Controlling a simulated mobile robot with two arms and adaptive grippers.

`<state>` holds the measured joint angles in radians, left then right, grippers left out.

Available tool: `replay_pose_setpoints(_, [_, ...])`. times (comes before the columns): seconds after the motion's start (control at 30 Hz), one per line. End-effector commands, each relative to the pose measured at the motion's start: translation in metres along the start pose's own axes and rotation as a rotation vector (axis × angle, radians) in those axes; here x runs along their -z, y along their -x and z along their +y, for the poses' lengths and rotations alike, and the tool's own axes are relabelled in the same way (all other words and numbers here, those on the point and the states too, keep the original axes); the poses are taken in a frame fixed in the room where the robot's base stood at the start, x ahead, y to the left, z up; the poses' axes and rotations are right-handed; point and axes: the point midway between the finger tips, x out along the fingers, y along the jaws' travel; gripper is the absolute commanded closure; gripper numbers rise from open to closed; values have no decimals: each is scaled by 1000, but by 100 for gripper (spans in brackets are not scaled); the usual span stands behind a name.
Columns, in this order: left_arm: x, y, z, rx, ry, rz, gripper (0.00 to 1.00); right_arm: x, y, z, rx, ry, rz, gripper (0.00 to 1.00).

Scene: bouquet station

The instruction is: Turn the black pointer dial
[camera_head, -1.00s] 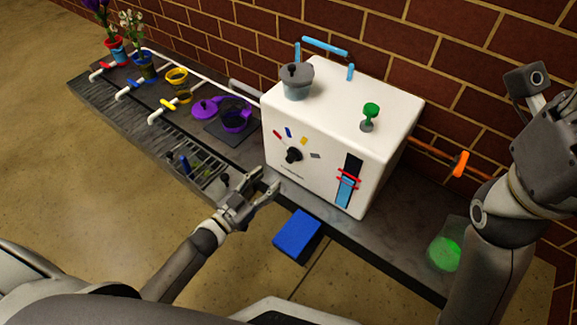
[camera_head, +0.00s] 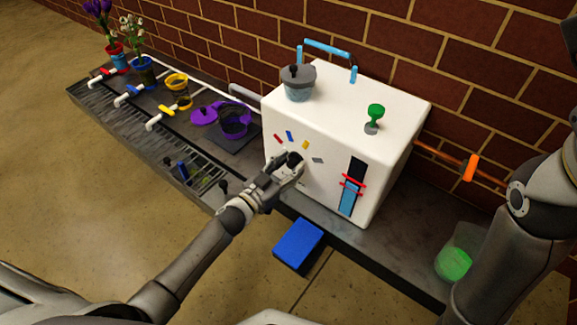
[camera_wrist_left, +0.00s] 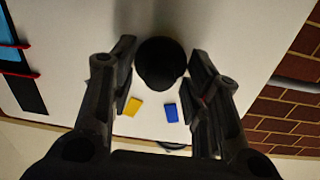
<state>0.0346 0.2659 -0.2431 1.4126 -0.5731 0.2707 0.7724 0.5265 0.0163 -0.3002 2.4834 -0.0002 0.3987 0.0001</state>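The black pointer dial (camera_head: 294,158) is on the front face of the white box machine (camera_head: 335,110), among small red, blue, yellow and grey marks. My left gripper (camera_head: 284,166) is at the dial, with its fingers to either side of it. In the left wrist view the dial (camera_wrist_left: 161,64) shows as a dark round knob between the two open fingertips (camera_wrist_left: 160,75), with small gaps beside it. The dial's pointer direction cannot be made out. My right arm (camera_head: 520,230) is at the right edge; its gripper is out of the picture.
A blue block (camera_head: 300,244) juts out below the machine's front. A blue level strip with red markers (camera_head: 351,187) is right of the dial. A grey pot (camera_head: 298,82) and a green knob (camera_head: 375,116) are on top. A beaker of green liquid (camera_head: 455,262) stands at right.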

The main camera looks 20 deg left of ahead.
Motion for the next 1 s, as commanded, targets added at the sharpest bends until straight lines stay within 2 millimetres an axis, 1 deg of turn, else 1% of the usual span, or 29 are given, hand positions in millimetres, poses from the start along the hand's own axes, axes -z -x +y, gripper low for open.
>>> replay_pose_setpoints(0.03, [0,0,0,0,0,0,66,0,0,0,0,0,0,60])
replay_pose_setpoints(0.3, [0,0,1,-1,0,1,100,0,0,0,0,0,-1,60])
replay_pose_setpoints(0.67, [1,-1,0,-1,-12,2,100,0,-1,0,-1,-1,0,60])
replay_pose_setpoints(0.87, [3,-1,0,0,-83,-1,100,-2,-2,1,-5,-2,-2,60])
replay_pose_setpoints(1.0, [4,-1,0,0,-176,-5,100,-4,-1,3,-12,-4,-11,60])
